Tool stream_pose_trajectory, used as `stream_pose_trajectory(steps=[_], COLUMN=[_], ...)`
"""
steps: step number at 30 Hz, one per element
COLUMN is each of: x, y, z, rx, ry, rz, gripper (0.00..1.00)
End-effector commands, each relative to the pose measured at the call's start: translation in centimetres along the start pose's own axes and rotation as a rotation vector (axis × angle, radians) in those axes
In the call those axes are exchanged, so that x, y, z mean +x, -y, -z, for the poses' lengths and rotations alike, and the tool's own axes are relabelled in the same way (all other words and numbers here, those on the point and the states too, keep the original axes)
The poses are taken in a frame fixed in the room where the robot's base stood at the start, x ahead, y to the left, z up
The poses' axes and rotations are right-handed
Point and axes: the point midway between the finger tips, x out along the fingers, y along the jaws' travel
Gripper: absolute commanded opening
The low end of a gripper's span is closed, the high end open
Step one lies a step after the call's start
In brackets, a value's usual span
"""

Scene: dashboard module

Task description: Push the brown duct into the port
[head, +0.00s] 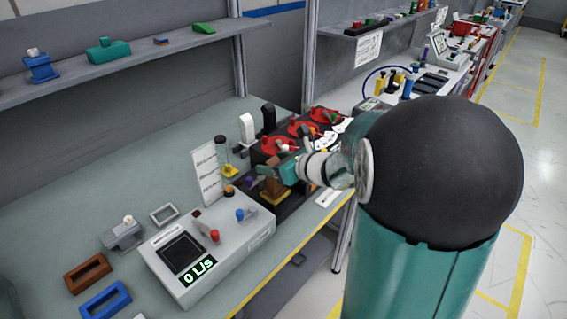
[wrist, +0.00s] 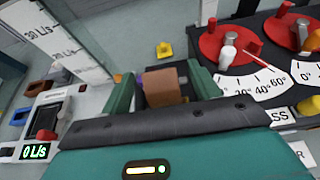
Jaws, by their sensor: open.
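A brown block (wrist: 166,84), which looks like the brown duct, lies between the two teal fingers of my gripper (wrist: 163,76) in the wrist view. The fingers stand apart on either side of it; I cannot tell whether they touch it. In the head view my gripper (head: 283,172) is at the dark module on the bench, with the brown duct (head: 271,184) at its fingers. The port is not clearly seen; the fingers and duct hide that part of the module.
Red dials (wrist: 228,44) with white scales are right of my gripper. A grey console (head: 205,257) reads "0 L/s". A white scale card (head: 206,172) stands behind it beside a clear tube. Brown (head: 77,283) and blue (head: 91,310) frames lie on the bench at left.

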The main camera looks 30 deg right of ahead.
Motion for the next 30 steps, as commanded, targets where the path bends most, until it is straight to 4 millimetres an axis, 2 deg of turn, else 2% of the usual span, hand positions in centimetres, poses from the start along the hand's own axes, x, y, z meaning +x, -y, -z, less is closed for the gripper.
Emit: stream_pose_trajectory(steps=[5,18,24,30], x=[-2.2,-11.5,-13.4,-13.6], y=[0.0,0.1,0.0,0.0], z=[-0.1,-0.1,0.0,0.0], rx=[-0.001,0.0,0.0,0.0], ry=[0.003,0.003,0.001,0.0], rz=[0.002,0.004,0.002,0.0], gripper=[0.61,0.61,0.61,0.61])
